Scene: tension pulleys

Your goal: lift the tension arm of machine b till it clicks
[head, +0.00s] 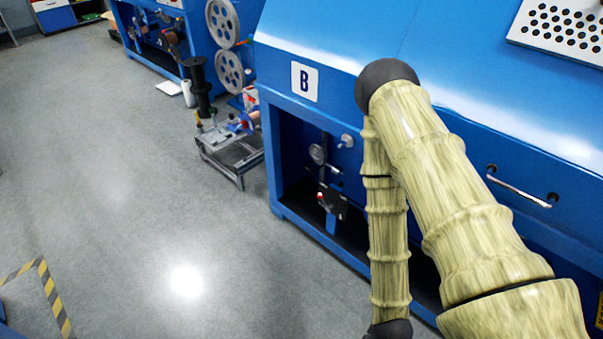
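Machine B (283,130) is a large blue cabinet with a white plate marked "B" (304,82) on its front. An open bay below the plate holds small metal fittings (318,153) and a dark bracket with a red and a blue part (331,203). I cannot tell which of these parts is the tension arm. My arm, with pale yellow ribbed links, crosses in front of the machine and hides part of the bay. My gripper is not visible; the lower link runs down out of the bottom of the picture.
A metal bar handle (518,189) sits on the machine's front at right. A low metal cart (236,152) stands left of the bay. Another blue machine with grey pulleys (222,22) is behind. Open grey floor (120,190) lies at left, with striped tape (52,292).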

